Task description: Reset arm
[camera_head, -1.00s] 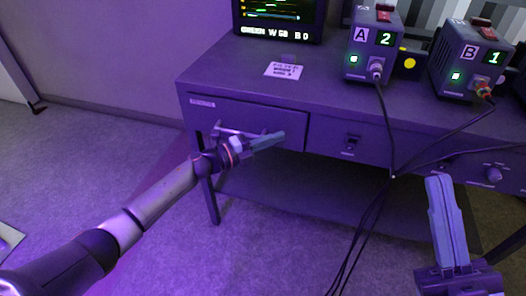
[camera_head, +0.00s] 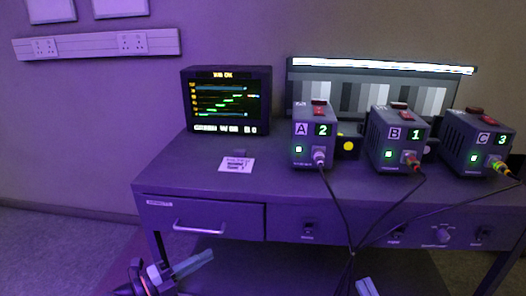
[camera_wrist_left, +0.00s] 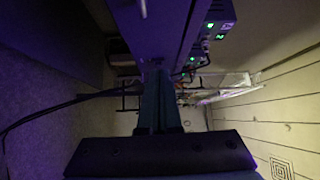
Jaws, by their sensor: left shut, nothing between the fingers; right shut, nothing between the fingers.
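My left gripper (camera_head: 194,264) is low in front of the desk's drawer in the head view, its fingers pointing right and together, with nothing between them. In the left wrist view its fingers (camera_wrist_left: 160,100) also lie together. My right gripper (camera_head: 367,287) shows only as fingertips at the bottom edge of the head view, shut and empty; the rest of it is out of the frame. The drawer (camera_head: 205,217) with a bar handle (camera_head: 198,229) looks shut. My left gripper appears apart from the handle.
The desk (camera_head: 270,180) carries a monitor (camera_head: 229,101), a paper card (camera_head: 237,164) and boxes A (camera_head: 314,137), B (camera_head: 397,140) and C (camera_head: 477,143). Cables (camera_head: 345,225) hang from the boxes over the desk's front. Wall sockets (camera_head: 100,44) are at upper left.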

